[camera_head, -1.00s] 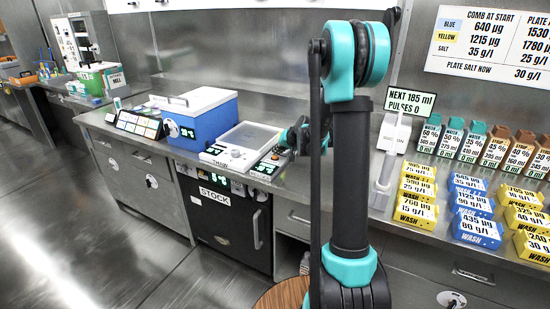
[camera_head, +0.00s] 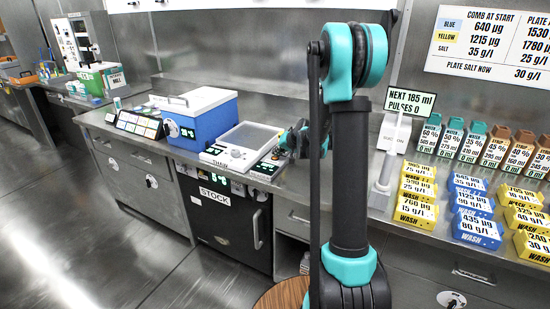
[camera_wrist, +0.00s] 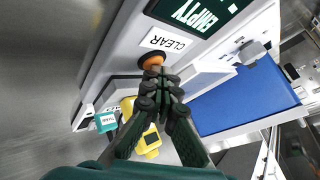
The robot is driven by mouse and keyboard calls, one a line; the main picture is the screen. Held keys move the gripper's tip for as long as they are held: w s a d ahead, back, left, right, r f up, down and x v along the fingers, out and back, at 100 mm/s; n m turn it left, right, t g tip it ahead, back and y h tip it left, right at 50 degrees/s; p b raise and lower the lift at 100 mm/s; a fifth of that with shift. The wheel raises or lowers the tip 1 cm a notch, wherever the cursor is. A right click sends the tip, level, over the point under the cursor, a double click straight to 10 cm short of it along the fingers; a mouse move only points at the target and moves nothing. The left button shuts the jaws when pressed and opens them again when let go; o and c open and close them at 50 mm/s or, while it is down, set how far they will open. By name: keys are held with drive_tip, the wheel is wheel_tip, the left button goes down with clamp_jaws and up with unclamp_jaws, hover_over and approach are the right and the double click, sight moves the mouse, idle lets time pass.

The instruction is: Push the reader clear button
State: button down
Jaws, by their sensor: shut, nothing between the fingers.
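In the wrist view the reader (camera_wrist: 112,62) is a pale housing with a dark display (camera_wrist: 200,12) that reads EMPTY. A label marked CLEAR (camera_wrist: 164,41) sits beside a round orange button (camera_wrist: 151,61). My gripper (camera_wrist: 160,76) is shut with nothing between its fingers. Its fingertips are right at the button and overlap its lower edge in the picture; I cannot tell whether they touch it. In the head view the reader (camera_head: 267,168) stands at the counter's front, and my gripper (camera_head: 290,144) is above its back end, partly hidden by my arm.
A sign stand (camera_head: 387,165) and several yellow and blue wash blocks are to the right. In the wrist view a yellow object (camera_wrist: 150,142) lies below the fingers.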

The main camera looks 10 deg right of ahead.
sight(276, 159)
drive_tip(key=shift+r, duration=0.95)
drive_tip(key=shift+r, duration=2.5)
drive_tip(key=shift+s, duration=0.1)
drive_tip(key=s+d+f+n+g+h, duration=0.1)
drive_tip(key=s+f, duration=0.2)
drive_tip(key=s, duration=1)
drive_tip(key=s+d+f+n+g+h, duration=0.1)
drive_tip(key=s+f+h, duration=0.1)
drive_tip(key=s, duration=1.2)
drive_tip(key=s+d+f+n+g+h, duration=0.1)
drive_tip(key=s+f, duration=0.4)
drive_tip(key=s, duration=0.8)
drive_tip(key=shift+s+d+g+h, duration=0.3)
drive_tip(key=shift+s+g, duration=0.1)
